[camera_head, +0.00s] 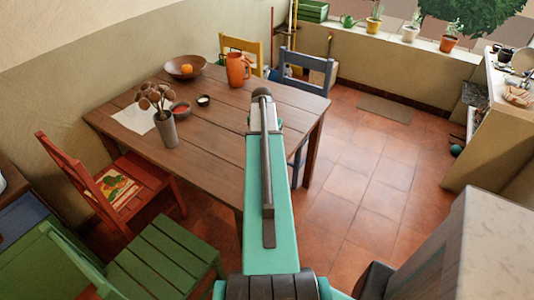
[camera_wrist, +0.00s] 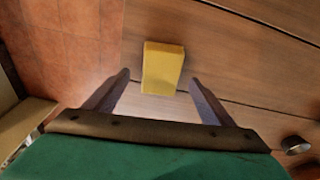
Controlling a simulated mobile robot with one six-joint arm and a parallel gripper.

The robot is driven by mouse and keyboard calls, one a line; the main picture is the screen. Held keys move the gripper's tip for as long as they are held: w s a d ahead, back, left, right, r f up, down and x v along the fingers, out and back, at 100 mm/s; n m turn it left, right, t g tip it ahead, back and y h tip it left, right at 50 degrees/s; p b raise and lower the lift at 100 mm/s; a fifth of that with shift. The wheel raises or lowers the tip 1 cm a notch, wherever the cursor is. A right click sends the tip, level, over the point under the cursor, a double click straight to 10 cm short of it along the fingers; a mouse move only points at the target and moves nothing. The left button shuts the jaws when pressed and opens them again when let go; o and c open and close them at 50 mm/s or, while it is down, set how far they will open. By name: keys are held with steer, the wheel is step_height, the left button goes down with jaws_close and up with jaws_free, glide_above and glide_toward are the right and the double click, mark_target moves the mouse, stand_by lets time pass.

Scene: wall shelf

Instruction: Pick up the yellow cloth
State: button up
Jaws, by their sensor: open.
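The yellow cloth (camera_wrist: 163,66) shows in the wrist view as a thick, folded, block-like piece lying on the wooden table (camera_wrist: 225,60). My gripper (camera_wrist: 160,77) is open, with one finger on each side of the cloth's near part. The fingers look apart from the cloth. How high they are above the table is hard to tell. In the head view the cloth and my gripper do not show; my own arm covers part of the table (camera_head: 222,121) there.
The table also bears an orange pitcher (camera_head: 238,69), a wooden bowl (camera_head: 180,73), a grey vase (camera_head: 167,132) and small dishes. A small dark round thing (camera_wrist: 296,145) is at the wrist view's lower right. Red (camera_head: 110,183), green (camera_head: 160,255), yellow and blue chairs (camera_head: 305,62) surround the table.

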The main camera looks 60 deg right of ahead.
steer(key=shift+d+f+p, duration=0.2)
steer(key=shift+f+p, duration=0.25)
steer(key=shift+f, duration=0.6)
steer(key=shift+d+f+p, duration=0.2)
steer(key=shift+f+p, duration=0.2)
steer(key=shift+f, duration=0.65)
steer(key=c, duration=1.1)
